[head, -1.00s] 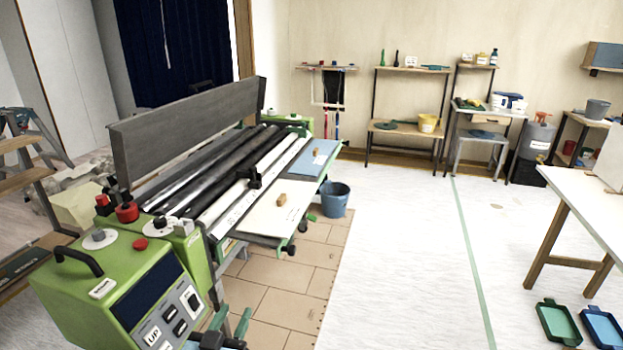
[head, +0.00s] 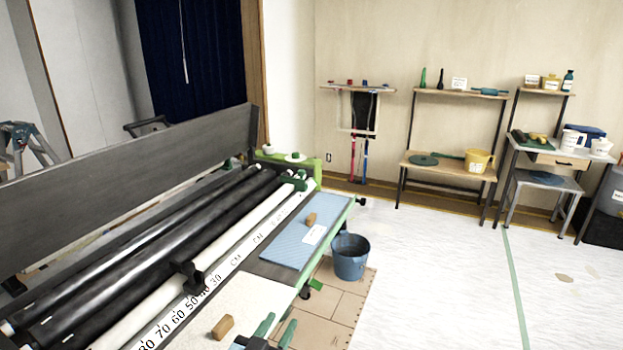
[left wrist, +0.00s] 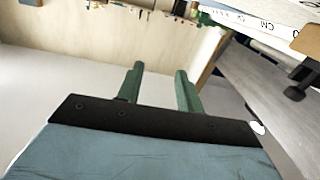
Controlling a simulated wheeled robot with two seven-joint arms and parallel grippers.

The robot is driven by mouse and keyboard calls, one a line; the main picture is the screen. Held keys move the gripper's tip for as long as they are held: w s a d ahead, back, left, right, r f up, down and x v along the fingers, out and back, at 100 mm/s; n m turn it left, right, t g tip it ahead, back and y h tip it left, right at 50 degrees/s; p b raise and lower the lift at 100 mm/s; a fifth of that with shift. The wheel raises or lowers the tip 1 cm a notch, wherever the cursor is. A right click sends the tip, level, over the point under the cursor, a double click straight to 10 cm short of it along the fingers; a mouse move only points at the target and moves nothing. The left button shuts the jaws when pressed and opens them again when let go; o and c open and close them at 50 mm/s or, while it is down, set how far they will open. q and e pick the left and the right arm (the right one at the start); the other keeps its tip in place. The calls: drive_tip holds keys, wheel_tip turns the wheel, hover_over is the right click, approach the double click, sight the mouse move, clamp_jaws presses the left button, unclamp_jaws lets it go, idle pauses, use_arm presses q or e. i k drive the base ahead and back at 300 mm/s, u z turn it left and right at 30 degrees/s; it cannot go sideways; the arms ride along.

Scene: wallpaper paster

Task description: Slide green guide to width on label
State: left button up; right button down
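The green guide (head: 298,181) sits at the far end of the white roller, above the ruler (head: 218,275); its exact contact is too small to tell. The ruler carries numbers from 80 down to 30 toward the far end. A black guide (head: 187,276) sits on the same roller, nearer to me. A white label (head: 314,235) lies on the blue sheet; its text is unreadable. My left gripper (head: 276,328) is at the bottom of the head view, right of the near board, apart from the guides. Its green fingers (left wrist: 160,85) are spread and empty. My right gripper is out of view.
A wooden block (head: 222,327) lies on the pale near board, another (head: 310,219) on the blue sheet. A blue bucket (head: 349,257) stands on the floor beside the machine. A tall grey panel (head: 120,200) rises behind the rollers.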

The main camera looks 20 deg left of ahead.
sight(301, 186)
drive_tip(key=u, duration=0.15)
drive_tip(key=i, duration=1.35)
drive_tip(key=u, duration=0.3)
